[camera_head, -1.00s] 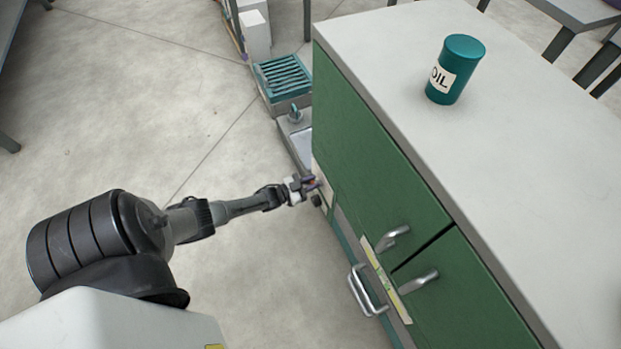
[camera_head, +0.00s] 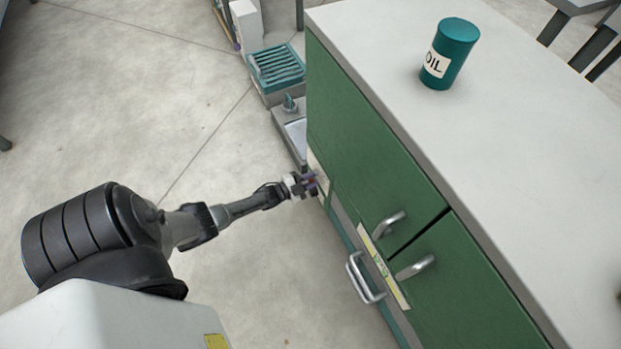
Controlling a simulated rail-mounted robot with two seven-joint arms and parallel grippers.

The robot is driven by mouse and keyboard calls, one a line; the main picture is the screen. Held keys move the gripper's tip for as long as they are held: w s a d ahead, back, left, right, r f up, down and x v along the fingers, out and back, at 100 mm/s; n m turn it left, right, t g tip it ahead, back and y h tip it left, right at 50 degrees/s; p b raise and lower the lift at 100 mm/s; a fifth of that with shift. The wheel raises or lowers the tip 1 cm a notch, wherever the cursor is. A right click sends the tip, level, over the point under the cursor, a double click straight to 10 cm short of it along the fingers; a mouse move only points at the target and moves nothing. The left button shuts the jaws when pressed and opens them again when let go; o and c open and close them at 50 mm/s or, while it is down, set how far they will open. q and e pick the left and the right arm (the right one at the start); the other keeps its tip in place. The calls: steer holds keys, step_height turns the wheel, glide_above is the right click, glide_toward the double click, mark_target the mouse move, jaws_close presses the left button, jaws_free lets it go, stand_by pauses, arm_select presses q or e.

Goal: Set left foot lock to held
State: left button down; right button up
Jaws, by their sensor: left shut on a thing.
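My left gripper (camera_head: 309,183) is at the low left side of the green cabinet, near its far end. It is shut on a small part there, with a little purple showing between the fingers. The part is too small and too covered by the gripper to make out, so I cannot tell whether it is the left foot lock or how it is set. A pale plate (camera_head: 317,167) on the cabinet side is right beside the gripper. My right gripper is not in view.
The green cabinet (camera_head: 365,150) fills the right, with a teal oil can (camera_head: 451,54) on its grey top. Metal handles (camera_head: 391,223) and a larger low handle (camera_head: 361,281) stick out nearer me. A teal slatted crate (camera_head: 277,68) stands beyond.

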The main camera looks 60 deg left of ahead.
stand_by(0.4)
arm_select(q)
steer(key=c, duration=1)
jaws_free()
steer(key=shift+s, duration=0.1)
steer(key=shift+s, duration=0.3)
steer(key=s+a+p, duration=0.1)
steer(key=s+p, duration=0.3)
steer(key=s, duration=0.9)
steer(key=shift+a, duration=0.2)
